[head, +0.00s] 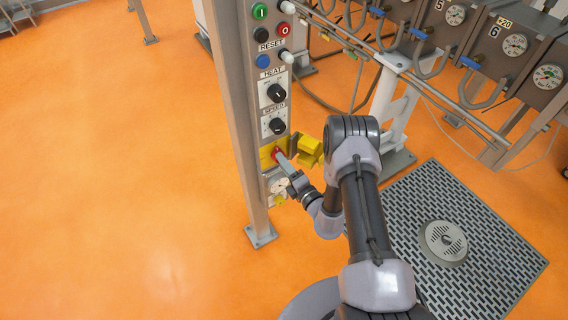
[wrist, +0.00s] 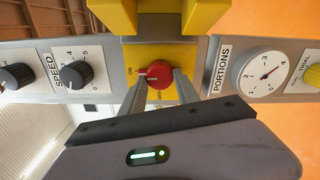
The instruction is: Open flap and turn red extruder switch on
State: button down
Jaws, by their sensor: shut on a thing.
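The red switch (head: 276,153) sits on a yellow plate low on the grey control panel. It also shows in the wrist view as a round red knob (wrist: 160,73), with a pale mark on its left side near the label ON. The yellow flap (head: 308,151) stands open, out to the right of the panel. In the wrist view yellow flap parts (wrist: 205,14) stand above the knob. My gripper (head: 281,160) reaches the switch from the lower right. In the wrist view my gripper (wrist: 158,82) has its fingers on both sides of the knob, shut on it. The fingers hide the knob's lower label.
Above the switch are the speed knob (head: 277,126), the heat knob (head: 276,93) and several push buttons. The portions dial (wrist: 263,72) lies on the other side of the switch. A pipe rack with gauges (head: 455,15) stands at the right. The orange floor at left is clear.

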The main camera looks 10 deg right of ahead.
jog(key=shift+f+m, duration=0.1)
jog(key=shift+m, duration=0.2)
jog(key=c, duration=0.9)
grip_release()
jog(key=shift+s, duration=0.1)
jog(key=p+v, duration=0.4)
jog(key=v, duration=1.3)
jog(key=shift+s+p, duration=0.15)
jog(key=shift+p, duration=0.15)
